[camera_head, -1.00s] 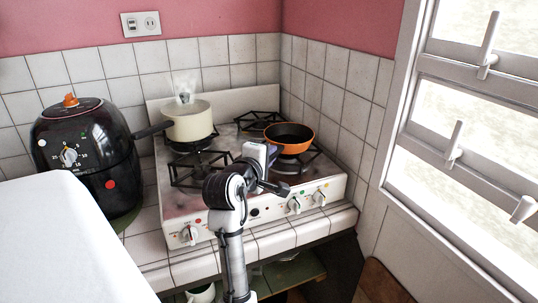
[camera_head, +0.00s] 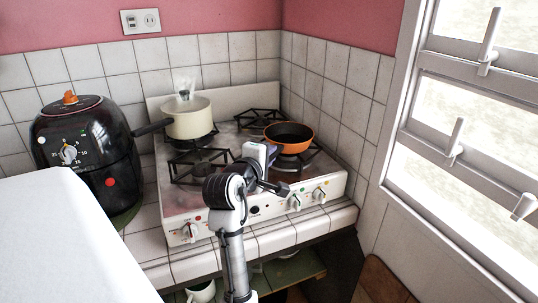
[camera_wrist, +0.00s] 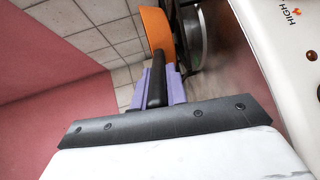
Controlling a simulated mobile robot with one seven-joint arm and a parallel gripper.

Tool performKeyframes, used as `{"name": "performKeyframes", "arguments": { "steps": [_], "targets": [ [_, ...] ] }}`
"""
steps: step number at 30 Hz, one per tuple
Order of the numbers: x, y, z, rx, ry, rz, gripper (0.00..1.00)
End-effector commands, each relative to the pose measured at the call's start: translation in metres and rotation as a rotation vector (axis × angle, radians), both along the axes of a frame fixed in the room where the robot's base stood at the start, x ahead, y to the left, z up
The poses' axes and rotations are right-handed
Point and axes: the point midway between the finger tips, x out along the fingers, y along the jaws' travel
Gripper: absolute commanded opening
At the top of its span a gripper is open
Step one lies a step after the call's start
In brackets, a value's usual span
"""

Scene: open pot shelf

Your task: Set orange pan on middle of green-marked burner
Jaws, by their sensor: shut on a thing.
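The orange pan (camera_head: 289,147) with a dark inside is over the front right burner (camera_head: 311,158) in the head view. I cannot tell whether its base touches the grate. In the wrist view the pan's orange side (camera_wrist: 156,30) shows beyond the fingers. My gripper (camera_head: 270,156) is at the pan's near left side. Its purple fingers (camera_wrist: 158,88) are shut on the black handle (camera_wrist: 157,80). The coloured marks on the stove are too small for me to tell which burner is green-marked.
A cream pot (camera_head: 188,118) stands on the back left burner, its handle pointing left. The front left burner (camera_head: 190,170) and back right burner (camera_head: 258,118) are bare. A black air fryer (camera_head: 85,150) stands left of the stove. Tiled walls and a window (camera_head: 470,120) close the right side.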

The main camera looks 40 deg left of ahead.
Motion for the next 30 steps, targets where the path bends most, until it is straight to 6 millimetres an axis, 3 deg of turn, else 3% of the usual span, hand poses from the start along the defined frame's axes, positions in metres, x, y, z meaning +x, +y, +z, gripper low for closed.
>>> {"name": "performKeyframes", "arguments": {
  "steps": [5, 6, 12, 23, 30],
  "targets": [
    [0.0, 0.0, 0.0, 0.003, -0.005, 0.001, 0.0],
    [0.0, 0.0, 0.0, 0.004, -0.005, 0.001, 0.17],
    [0.0, 0.0, 0.0, 0.002, -0.003, 0.0, 0.4],
    [-0.007, -0.003, -0.002, -0.001, 0.002, 0.0, 0.4],
    [-0.049, -0.019, 0.005, 0.003, -0.003, 0.001, 0.4]
  ]
}}
